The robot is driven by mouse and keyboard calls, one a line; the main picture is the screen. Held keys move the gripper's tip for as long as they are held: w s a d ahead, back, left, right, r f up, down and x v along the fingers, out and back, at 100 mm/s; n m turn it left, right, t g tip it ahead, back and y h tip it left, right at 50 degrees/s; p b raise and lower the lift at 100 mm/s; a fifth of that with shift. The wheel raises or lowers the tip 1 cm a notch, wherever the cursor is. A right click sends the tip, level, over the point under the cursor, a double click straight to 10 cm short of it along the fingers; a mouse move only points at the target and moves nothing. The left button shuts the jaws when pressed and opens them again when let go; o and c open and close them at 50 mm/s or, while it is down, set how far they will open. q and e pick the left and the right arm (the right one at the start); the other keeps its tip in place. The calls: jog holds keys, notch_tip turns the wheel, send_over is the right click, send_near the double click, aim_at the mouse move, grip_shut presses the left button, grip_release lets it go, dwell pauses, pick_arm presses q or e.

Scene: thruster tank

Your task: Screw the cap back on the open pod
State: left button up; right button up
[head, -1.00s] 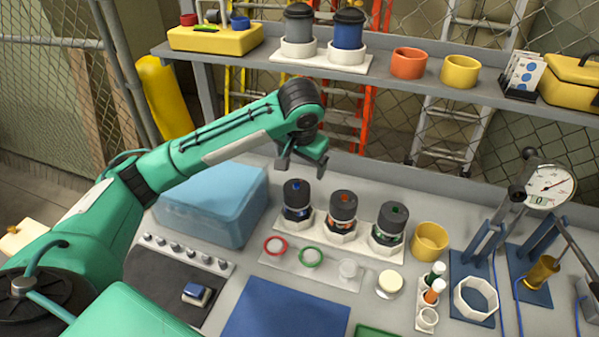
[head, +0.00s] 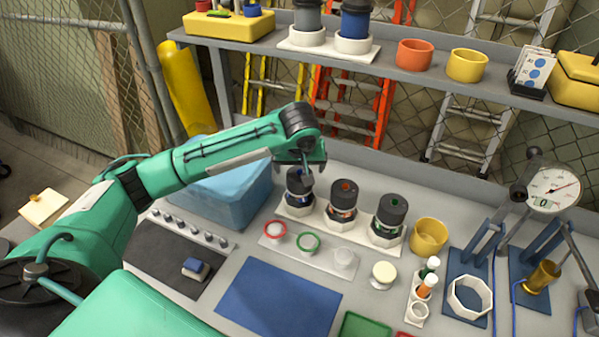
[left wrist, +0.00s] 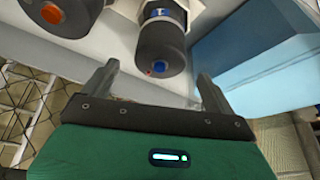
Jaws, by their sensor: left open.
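Three dark pods stand in white holders on the bench: a blue-marked pod (head: 298,198), an orange-marked pod (head: 343,200) and a green-marked pod (head: 390,212). Each has a dark round top; I cannot tell which pod is open or pick out a loose cap. My left gripper (head: 300,168) is open just above the blue-marked pod and hides part of its top. In the left wrist view, the blue-marked pod's dark end (left wrist: 162,50) lies between and beyond the two spread fingers, seemingly not gripped. The orange-marked pod (left wrist: 62,18) is at upper left there. My right gripper is out of view.
A blue box (head: 225,195) stands left of the pods. In front lie a red ring (head: 275,236), a green ring (head: 308,243) and a blue mat (head: 278,297). A yellow cup (head: 429,236) stands at right. The shelf (head: 385,68) runs behind.

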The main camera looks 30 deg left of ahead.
aim_at(299, 172)
pick_arm(q)
jog(key=x, duration=0.6)
jog(key=shift+p, duration=0.35)
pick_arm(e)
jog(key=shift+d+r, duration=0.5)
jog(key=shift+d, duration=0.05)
pick_arm(q)
jog(key=c, duration=1.1)
jog(key=o, duration=0.3)
jog(key=shift+c, duration=1.1)
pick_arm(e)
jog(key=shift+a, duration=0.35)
pick_arm(q)
jog(key=shift+r, duration=0.1)
